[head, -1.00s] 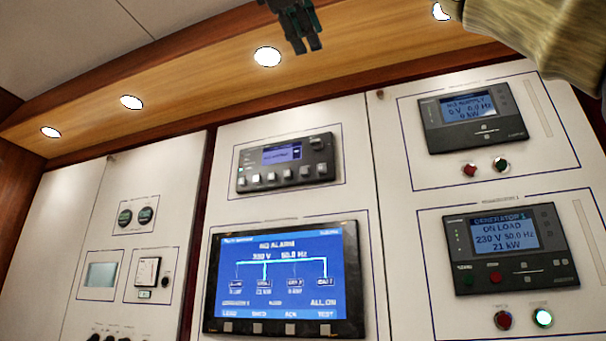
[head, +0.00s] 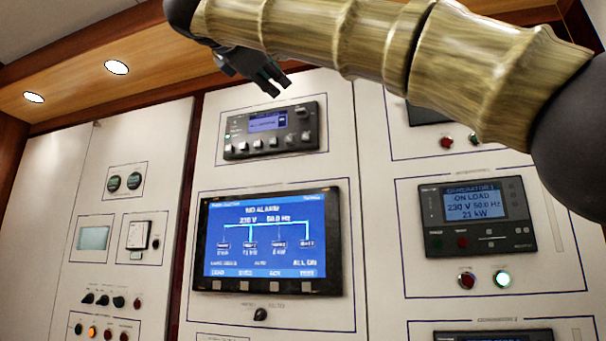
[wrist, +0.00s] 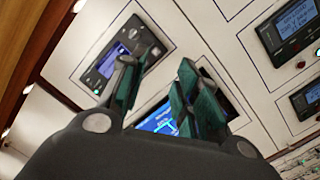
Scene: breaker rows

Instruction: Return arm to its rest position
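My gripper (head: 277,82) shows at the top of the head view, in front of the upper edge of the panel wall and close to the small controller with a row of buttons (head: 270,131). My arm, wood-patterned, reaches in from the right edge across the top right. In the wrist view my gripper's two green-padded fingers (wrist: 160,98) stand apart with nothing between them. Behind them are the small controller (wrist: 122,55) and part of the large blue screen (wrist: 160,118).
The large screen (head: 270,240) reads NO ALARM. Another controller at upper right is mostly hidden by my arm.

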